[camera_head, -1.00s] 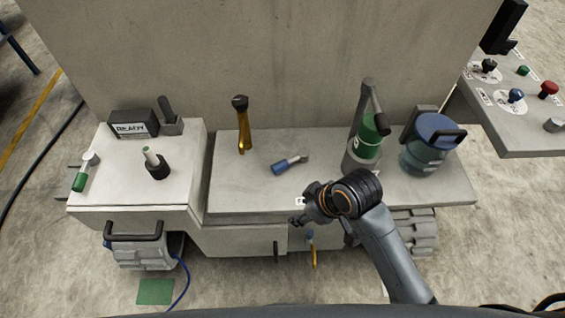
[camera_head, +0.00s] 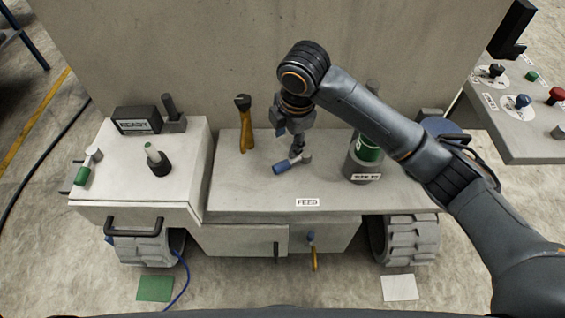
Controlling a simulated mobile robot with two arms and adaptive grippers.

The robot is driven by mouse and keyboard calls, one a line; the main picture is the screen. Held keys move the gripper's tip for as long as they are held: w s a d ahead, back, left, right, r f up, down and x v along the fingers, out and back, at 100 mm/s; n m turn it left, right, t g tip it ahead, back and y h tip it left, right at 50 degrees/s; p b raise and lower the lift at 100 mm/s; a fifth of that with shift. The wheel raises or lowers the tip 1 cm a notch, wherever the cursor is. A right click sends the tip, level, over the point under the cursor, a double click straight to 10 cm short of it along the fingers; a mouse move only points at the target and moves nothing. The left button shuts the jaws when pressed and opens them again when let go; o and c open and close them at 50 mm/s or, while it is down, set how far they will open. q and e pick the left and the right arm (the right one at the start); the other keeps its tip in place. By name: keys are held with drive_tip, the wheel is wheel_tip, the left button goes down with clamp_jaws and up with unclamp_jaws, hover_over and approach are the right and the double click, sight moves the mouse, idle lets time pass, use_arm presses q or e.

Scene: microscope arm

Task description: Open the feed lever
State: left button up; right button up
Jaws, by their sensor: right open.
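A small lever with a blue handle (camera_head: 283,169) and a grey end lies on the grey bench top (camera_head: 235,195), behind a white FEED label (camera_head: 307,202). I take it for the feed lever. My right gripper (camera_head: 297,149) points down just above and behind the lever's grey end. It is open, and its fingers overlap the lever in the picture. I cannot tell whether they touch it. My left gripper is not in view.
A yellow-handled tool (camera_head: 246,128) stands left of the lever. A READY box (camera_head: 136,119) sits on the left cabinet. A concrete wall (camera_head: 190,55) rises behind the bench.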

sight(281, 165)
drive_tip(key=f, duration=0.4)
drive_tip(key=w+a+f, duration=0.1)
drive_tip(key=f, duration=0.3)
drive_tip(key=w+f, duration=0.1)
drive_tip(key=f, duration=0.4)
drive_tip(key=shift+w+a+f, duration=0.1)
drive_tip(key=shift+w+a, duration=0.05)
drive_tip(key=shift+a, duration=0.05)
clamp_jaws()
